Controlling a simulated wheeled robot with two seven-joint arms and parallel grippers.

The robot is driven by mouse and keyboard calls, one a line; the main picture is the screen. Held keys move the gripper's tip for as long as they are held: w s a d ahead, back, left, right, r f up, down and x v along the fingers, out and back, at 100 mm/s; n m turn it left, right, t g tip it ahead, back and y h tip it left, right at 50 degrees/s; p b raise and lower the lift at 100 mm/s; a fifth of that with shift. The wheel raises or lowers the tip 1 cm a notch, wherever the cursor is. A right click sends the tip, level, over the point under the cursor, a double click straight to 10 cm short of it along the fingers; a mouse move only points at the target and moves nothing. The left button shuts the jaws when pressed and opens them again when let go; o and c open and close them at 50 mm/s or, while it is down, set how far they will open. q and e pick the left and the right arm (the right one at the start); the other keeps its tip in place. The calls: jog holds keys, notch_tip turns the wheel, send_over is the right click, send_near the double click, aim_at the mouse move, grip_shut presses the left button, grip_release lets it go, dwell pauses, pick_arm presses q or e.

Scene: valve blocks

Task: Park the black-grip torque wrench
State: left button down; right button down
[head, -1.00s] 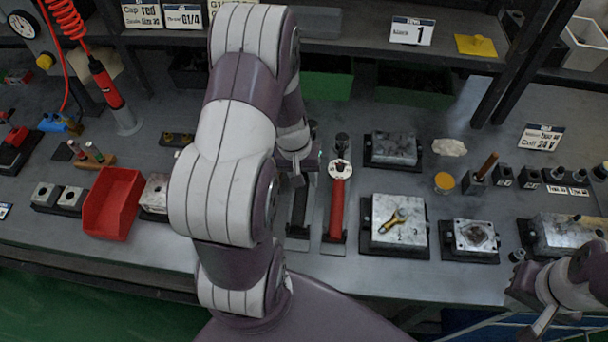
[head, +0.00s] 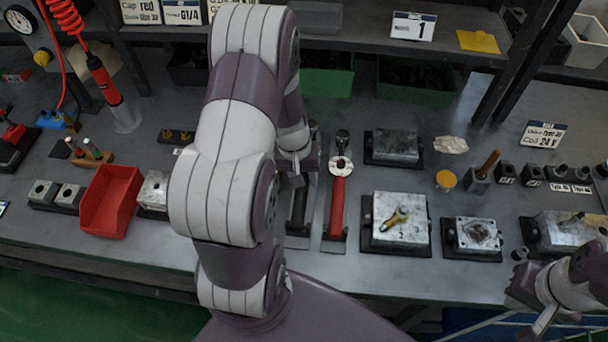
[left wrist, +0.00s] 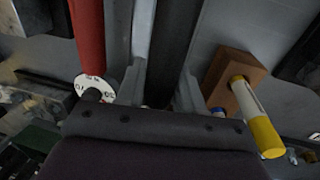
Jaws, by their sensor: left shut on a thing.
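The black-grip torque wrench (head: 299,208) is partly hidden behind my left arm in the head view; its dark grip (left wrist: 165,55) runs between my fingers in the left wrist view. My left gripper (head: 297,178) is shut on that grip, low over the bench; I cannot tell whether the wrench touches its rest. A red-grip torque wrench (head: 337,205) with a white round dial lies parallel just to the right, and it also shows in the left wrist view (left wrist: 87,35). My right gripper (head: 530,305) is at the lower right, empty as far as I see; its opening is unclear.
A valve block (head: 400,222) with a brass part on top stands right of the wrenches, with another block (head: 395,147) behind it. A red bin (head: 110,202) stands at the left. A wooden block (left wrist: 232,75) with a yellow-ended tube is near my left gripper in the wrist view.

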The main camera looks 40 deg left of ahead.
pick_arm(q)
jog(key=shift+f, duration=0.3)
jog(key=shift+f+b, duration=1)
jog(key=shift+b, duration=0.15)
jog(key=c, duration=0.6)
grip_release()
jog(key=shift+c, duration=0.2)
jog(key=shift+r, duration=0.1)
notch_tip(320, 180, up, 12)
jog(key=s+a+p, duration=0.1)
jog(key=shift+a+r, duration=0.25)
jog(key=shift+a, duration=0.1)
